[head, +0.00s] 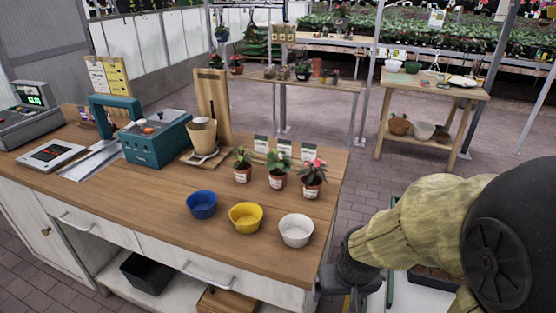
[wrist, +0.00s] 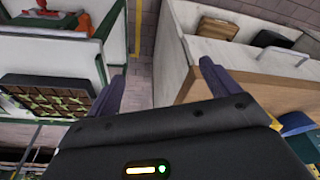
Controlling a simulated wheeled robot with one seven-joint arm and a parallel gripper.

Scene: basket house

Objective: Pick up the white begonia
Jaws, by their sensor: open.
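Three small potted plants stand in a row on the wooden counter (head: 150,205), in front of small labels. The right plant (head: 312,178) has pink-red flowers. The middle plant (head: 277,170) and the left plant (head: 242,166) show green leaves; their blooms are too small to tell which is the white begonia. My gripper (wrist: 160,80) is open and empty in the wrist view, pointing down past the counter's end. In the head view my arm hangs at the counter's right end, lower than the plants and apart from them. No potted plant from the row shows in the wrist view.
Blue (head: 201,205), yellow (head: 246,217) and white bowls (head: 296,230) stand before the plants. A teal machine (head: 156,138) and a beige pot (head: 202,135) stand to the left. A white cart (wrist: 95,25) with a seedling tray (wrist: 50,95) is beside my gripper.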

